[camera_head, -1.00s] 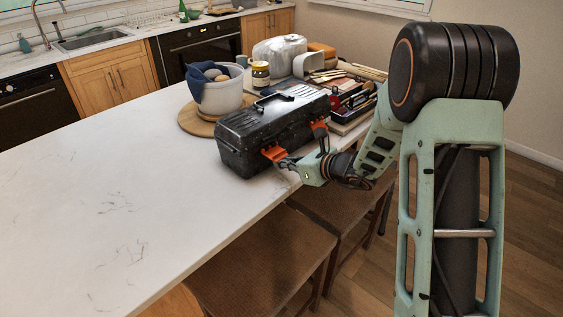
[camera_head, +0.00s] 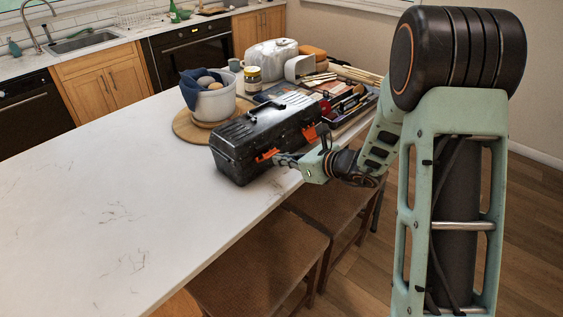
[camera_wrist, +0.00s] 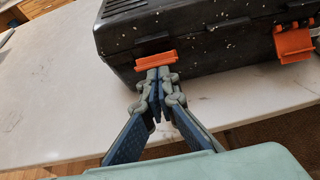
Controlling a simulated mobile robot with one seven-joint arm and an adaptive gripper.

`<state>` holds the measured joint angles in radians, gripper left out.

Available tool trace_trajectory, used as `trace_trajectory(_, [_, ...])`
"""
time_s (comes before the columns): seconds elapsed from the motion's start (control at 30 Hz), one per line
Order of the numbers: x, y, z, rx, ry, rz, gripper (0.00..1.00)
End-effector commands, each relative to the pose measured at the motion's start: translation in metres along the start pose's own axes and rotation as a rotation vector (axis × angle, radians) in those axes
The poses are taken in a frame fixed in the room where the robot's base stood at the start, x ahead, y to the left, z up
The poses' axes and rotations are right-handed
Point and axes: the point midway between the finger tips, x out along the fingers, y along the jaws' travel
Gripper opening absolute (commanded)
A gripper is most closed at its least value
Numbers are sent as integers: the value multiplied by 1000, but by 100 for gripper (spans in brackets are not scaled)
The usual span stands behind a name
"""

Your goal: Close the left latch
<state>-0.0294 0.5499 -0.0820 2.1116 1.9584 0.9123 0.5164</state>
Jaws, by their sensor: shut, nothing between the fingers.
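A black speckled toolbox (camera_head: 240,150) sits on the white counter with its lid down. Its left orange latch (camera_head: 266,155) shows in the wrist view (camera_wrist: 155,60) as a narrow orange band close against the front wall. The right orange latch (camera_head: 310,133) sticks outward in the wrist view (camera_wrist: 293,42). My gripper (camera_wrist: 158,78) is shut and empty. Its fingertips are just under the left latch, against or very near the box front, and hide the part below it. In the head view my gripper (camera_head: 280,160) reaches the box from the right.
A tray of tools (camera_head: 350,108) lies behind the toolbox on the right. A white pot (camera_head: 213,103) on a round wooden board (camera_head: 183,125) stands behind it on the left. The counter (camera_head: 100,205) is clear at left. Stools (camera_head: 262,255) stand below its edge.

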Motion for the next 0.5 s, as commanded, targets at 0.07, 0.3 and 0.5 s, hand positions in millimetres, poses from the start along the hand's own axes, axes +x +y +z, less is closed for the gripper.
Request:
trace_trajectory(0.07, [-2, 0, 8, -2, -1, 0, 0])
trace_trajectory(0.3, [2, 0, 22, -2, 0, 0, 0])
trace_trajectory(0.5, [8, 0, 26, -1, -1, 1, 0])
